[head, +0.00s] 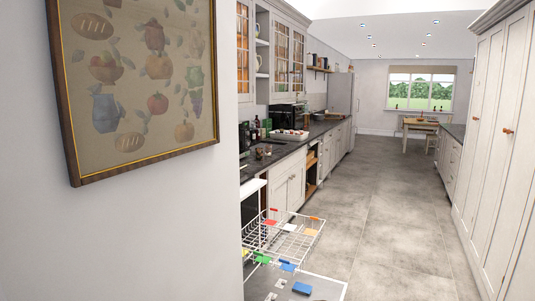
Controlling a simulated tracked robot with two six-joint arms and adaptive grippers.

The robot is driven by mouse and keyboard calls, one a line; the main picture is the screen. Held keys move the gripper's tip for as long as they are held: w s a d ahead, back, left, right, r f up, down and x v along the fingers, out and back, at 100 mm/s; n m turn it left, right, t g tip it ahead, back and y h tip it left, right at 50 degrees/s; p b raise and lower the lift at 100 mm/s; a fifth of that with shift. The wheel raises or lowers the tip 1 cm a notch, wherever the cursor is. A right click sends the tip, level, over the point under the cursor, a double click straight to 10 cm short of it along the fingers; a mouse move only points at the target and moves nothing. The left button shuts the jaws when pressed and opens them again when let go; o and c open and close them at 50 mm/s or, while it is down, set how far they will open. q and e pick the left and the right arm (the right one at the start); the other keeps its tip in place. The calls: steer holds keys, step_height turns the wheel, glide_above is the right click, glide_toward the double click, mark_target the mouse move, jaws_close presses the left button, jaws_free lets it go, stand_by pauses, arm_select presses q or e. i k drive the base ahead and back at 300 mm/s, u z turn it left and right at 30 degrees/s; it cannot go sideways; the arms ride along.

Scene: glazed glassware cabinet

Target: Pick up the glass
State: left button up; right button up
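I cannot make out a glass in the head view. A wall cabinet with glazed doors (281,55) hangs above the counter at the upper left of the kitchen, and its doors look shut. What stands behind its panes is too small to tell. Neither of my grippers is in view.
A framed picture (140,80) hangs on the near left wall, which hides part of the kitchen. An open dishwasher with a pulled-out rack (290,236) juts into the aisle. A dark counter (275,152) holds a tray (289,135). The tiled floor (385,215) is clear between the cupboards.

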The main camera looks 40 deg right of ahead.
mark_target(268, 147)
steer(key=z, duration=0.5)
steer(key=k, duration=1.2)
steer(key=z, duration=0.95)
steer(key=i, duration=1.25)
steer(key=z, duration=0.45)
steer(key=i, duration=1.4)
steer(key=z, duration=0.25)
steer(key=i, duration=2.75)
steer(key=u, duration=0.25)
steer(key=i, duration=1.35)
steer(key=u, duration=0.85)
steer(key=i, duration=1.5)
steer(key=u, duration=0.8)
